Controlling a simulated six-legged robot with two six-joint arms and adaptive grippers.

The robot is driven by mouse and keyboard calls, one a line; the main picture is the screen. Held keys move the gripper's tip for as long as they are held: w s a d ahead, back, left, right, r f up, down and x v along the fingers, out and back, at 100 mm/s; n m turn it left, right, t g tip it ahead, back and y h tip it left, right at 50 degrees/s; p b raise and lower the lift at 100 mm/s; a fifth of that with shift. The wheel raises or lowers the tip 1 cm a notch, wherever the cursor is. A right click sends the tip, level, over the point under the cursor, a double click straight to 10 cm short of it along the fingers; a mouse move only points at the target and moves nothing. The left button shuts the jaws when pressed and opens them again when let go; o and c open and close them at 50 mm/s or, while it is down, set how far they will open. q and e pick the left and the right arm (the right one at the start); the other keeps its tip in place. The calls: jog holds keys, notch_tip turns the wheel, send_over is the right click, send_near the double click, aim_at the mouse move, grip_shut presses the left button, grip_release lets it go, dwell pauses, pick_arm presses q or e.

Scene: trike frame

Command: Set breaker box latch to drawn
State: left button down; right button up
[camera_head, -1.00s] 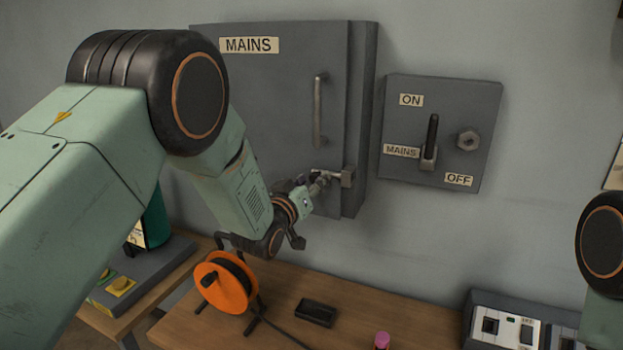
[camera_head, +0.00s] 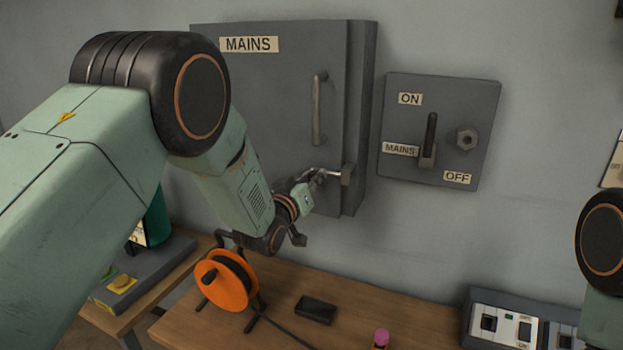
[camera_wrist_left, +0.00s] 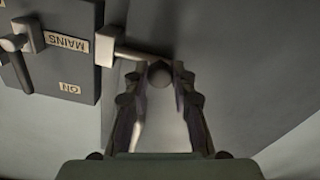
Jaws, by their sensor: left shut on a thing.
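The grey breaker box (camera_head: 270,100) hangs on the wall with a MAINS label and a vertical handle (camera_head: 319,110) on its door. Its latch (camera_head: 333,173) is a pale metal bar sticking out sideways to the left from a block at the door's lower right edge. My left gripper (camera_head: 316,178) is shut on the latch's free end. The left wrist view also shows the latch bar (camera_wrist_left: 138,52), with its round end between the fingertips (camera_wrist_left: 160,78). The door looks closed. My right arm shows only at the right edge; its gripper is out of view.
A grey ON/OFF switch panel (camera_head: 395,170) with a black-handled lever (camera_head: 430,140) is on the wall to the right. Below, a wooden bench (camera_head: 390,305) holds an orange cable reel (camera_head: 222,285), a small black box (camera_head: 316,311) and a socket unit (camera_head: 510,325).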

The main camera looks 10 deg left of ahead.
aim_at(308, 166)
pick_arm(q)
jog(key=shift+r, duration=0.2)
jog(key=shift+w+a+b, duration=0.25)
jog(key=shift+a, duration=0.65)
jog(key=shift+w+a+b, duration=0.2)
jog(key=shift+a+b, duration=0.05)
jog(key=shift+a, duration=0.65)
jog(key=shift+d+r, duration=0.1)
jog(key=shift+r, duration=0.05)
jog(key=c, duration=1.5)
grip_release()
jog(key=o, duration=0.4)
jog(key=shift+s+a, duration=0.15)
jog(key=shift+a, duration=0.15)
jog(key=shift+d+f, duration=0.2)
jog(key=shift+s+d, duration=0.1)
jog(key=shift+d, duration=0.05)
